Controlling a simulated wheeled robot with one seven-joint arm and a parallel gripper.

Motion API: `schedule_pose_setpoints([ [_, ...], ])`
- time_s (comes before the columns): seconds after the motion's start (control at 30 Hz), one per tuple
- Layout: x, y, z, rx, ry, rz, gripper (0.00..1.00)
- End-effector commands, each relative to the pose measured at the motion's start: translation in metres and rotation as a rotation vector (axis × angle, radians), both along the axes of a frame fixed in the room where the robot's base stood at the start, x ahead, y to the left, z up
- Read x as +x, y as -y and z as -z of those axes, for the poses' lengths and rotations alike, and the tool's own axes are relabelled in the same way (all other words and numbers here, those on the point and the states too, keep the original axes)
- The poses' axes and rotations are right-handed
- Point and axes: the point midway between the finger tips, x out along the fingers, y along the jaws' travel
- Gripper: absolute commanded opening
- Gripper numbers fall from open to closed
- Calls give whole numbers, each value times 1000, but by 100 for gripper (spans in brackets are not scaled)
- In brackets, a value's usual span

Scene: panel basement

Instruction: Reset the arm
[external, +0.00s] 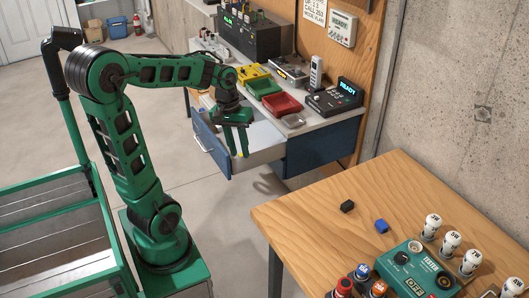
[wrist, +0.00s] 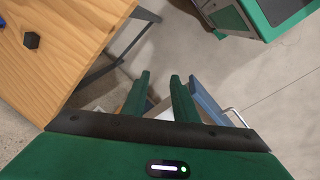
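My green arm reaches from its base over to the workbench along the wall. My gripper (external: 239,154) points down, above or at the open drawer (external: 276,152) of the bench; whether it touches the drawer is unclear. In the wrist view, the two green fingers of my gripper (wrist: 160,75) stand apart with nothing held between them. Part of the blue drawer (wrist: 208,100) and its handle show just right of the fingers there.
A wooden table (external: 310,215) at front right carries a black block (external: 347,206), a blue block (external: 381,226) and a green tester (external: 420,270). Floor between is clear.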

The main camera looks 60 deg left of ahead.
Motion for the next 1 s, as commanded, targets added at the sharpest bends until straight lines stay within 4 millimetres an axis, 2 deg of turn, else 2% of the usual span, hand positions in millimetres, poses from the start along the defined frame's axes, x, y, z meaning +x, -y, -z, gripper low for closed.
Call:
schedule_pose_setpoints([
  [0.03,-5,30,0,8,-1,104,26],
  [0.2,-36,111,6,42,-11,442,26],
  [0.3,-63,149,11,68,-17,638,26],
  [0.4,-92,179,18,96,-24,828,26],
  [0.53,-127,204,25,132,-31,1032,26],
  [0.7,-154,216,32,164,-37,1184,26],
  [1.0,-160,218,34,172,-39,1220,26],
])
